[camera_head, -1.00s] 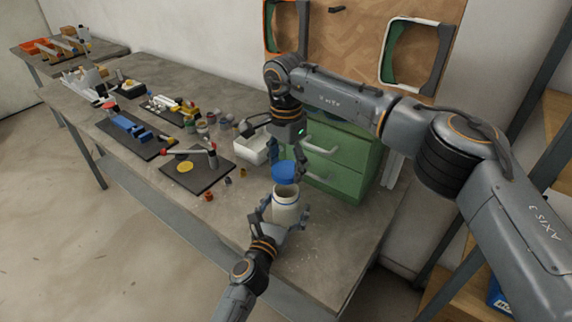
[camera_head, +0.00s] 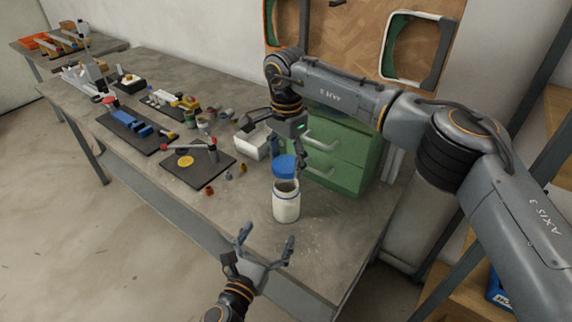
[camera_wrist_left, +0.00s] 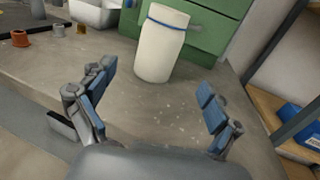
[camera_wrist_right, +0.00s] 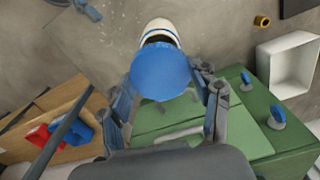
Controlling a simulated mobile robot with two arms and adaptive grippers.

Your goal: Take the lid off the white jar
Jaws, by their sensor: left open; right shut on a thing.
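The white jar (camera_head: 286,206) stands upright on the workbench with its dark mouth partly showing; its white side also shows in the left wrist view (camera_wrist_left: 161,45). The blue lid (camera_head: 285,167) is off the jar, above and slightly behind its mouth. My right gripper (camera_head: 299,165) is shut on the lid, which fills the space between its fingers in the right wrist view (camera_wrist_right: 160,72). My left gripper (camera_head: 265,247) is open and empty, in front of the jar and apart from it. The left wrist view shows its two fingers spread (camera_wrist_left: 155,105).
A green drawer cabinet (camera_head: 343,163) stands behind the jar, with a white bin (camera_head: 250,143) to its left. Dark boards with parts (camera_head: 200,172) lie further left, with small loose pieces between. The bench right of the jar is clear.

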